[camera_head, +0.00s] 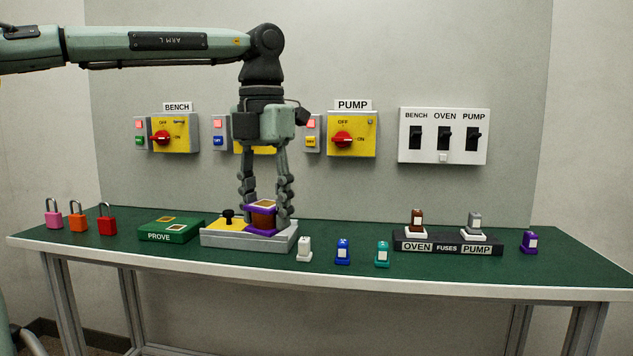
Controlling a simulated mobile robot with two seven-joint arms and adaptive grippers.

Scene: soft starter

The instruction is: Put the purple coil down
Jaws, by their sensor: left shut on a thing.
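The purple coil (262,219) has purple end plates and a copper-brown winding. It is upright between the fingers of my left gripper (265,222), which points straight down and is shut on it. The coil is at the right part of a grey base (220,240) that has a yellow panel with a black knob. Its lower purple plate appears at the level of the base top; I cannot tell whether it rests there. My right gripper is not in view.
The green PROVE block (170,231) and several padlocks (77,219) are to the left. White, blue and teal small blocks (342,252) stand in front and right. The fuse holder (447,246) and a small purple block (528,242) are further right. Switch boxes (353,135) hang on the wall.

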